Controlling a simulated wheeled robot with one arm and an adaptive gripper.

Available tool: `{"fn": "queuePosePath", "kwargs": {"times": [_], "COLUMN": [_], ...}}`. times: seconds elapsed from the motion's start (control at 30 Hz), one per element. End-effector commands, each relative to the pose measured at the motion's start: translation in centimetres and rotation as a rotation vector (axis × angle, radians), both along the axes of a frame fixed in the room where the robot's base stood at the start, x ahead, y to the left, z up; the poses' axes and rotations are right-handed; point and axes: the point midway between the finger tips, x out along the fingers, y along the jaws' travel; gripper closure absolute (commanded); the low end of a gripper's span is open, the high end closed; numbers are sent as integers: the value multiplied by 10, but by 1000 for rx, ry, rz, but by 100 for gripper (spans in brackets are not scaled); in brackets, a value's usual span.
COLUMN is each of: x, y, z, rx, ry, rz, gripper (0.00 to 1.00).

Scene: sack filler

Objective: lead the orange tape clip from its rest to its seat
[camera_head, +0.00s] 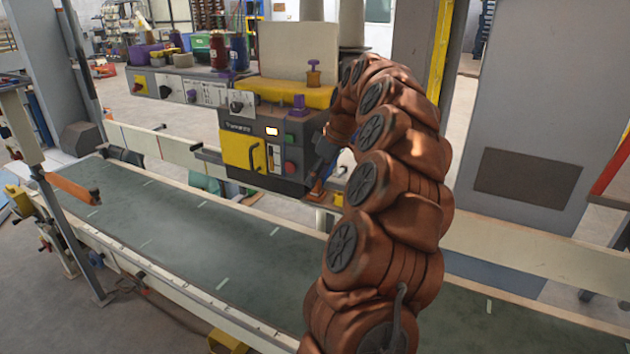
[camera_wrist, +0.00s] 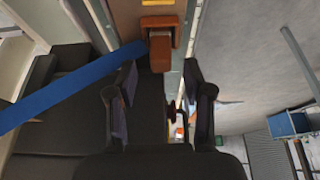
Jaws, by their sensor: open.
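In the wrist view an orange-brown block (camera_wrist: 160,54), which looks like the tape clip, sits at the top centre. A blue tape (camera_wrist: 75,84) runs from beside it to the lower left. Just above the block is a similarly coloured bracket (camera_wrist: 160,22); I cannot tell whether it is the rest or the seat. My gripper (camera_wrist: 160,68) is open, its dark fingers left and right of the block's line, with the block at or just beyond the fingertips. In the head view my arm hides most of my gripper (camera_head: 322,152), in front of the machine.
A green conveyor belt (camera_head: 190,232) runs below, mostly clear. An orange bar (camera_head: 72,188) juts over its left end. A grey panel (camera_head: 550,110) stands right of my arm.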

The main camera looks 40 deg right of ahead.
Motion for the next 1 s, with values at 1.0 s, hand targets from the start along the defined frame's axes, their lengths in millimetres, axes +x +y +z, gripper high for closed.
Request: {"fn": "queuePosePath", "kwargs": {"times": [1.0], "x": [-36], "y": [-10], "z": [89], "rx": [3], "ry": [3], "rz": [3], "gripper": [49]}}
